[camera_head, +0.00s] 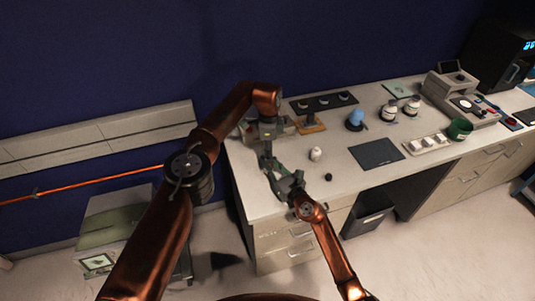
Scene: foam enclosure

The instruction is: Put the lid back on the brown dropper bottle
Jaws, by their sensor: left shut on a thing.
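My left gripper (268,148) hangs down over the left end of the white bench. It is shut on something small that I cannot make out. My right gripper (277,178) reaches up from below, close under the left one; the two overlap in the view. I cannot tell whether its fingers are open or shut. I cannot clearly pick out the brown dropper bottle or its lid; they may be hidden among the grippers. A small black round piece (328,177) lies on the bench to the right, near a small white bottle (316,154).
The bench (345,185) has free room around the black piece. To the right lie a dark mat (377,153), a white rack (425,144) and a green cup (460,129). Behind are a dark tray (324,102), a blue-topped item (356,118) and two jars (389,111).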

